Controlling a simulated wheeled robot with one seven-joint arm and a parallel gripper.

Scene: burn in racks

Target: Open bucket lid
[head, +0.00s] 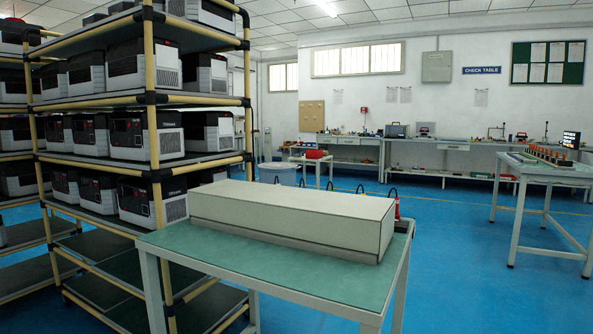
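A pale, round container that looks like a bucket (278,174) stands behind the long box on the near table in the head view. Only its upper part shows, and its lower part is hidden by the box and table. It is too small to tell whether a lid sits on it. My gripper is not in view.
A green-topped table (190,246) with a long white box (290,214) stands in front. A rack (150,100) holding several black-and-white units fills the left. Another table (545,170) stands at the right. Blue floor (460,270) between is clear.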

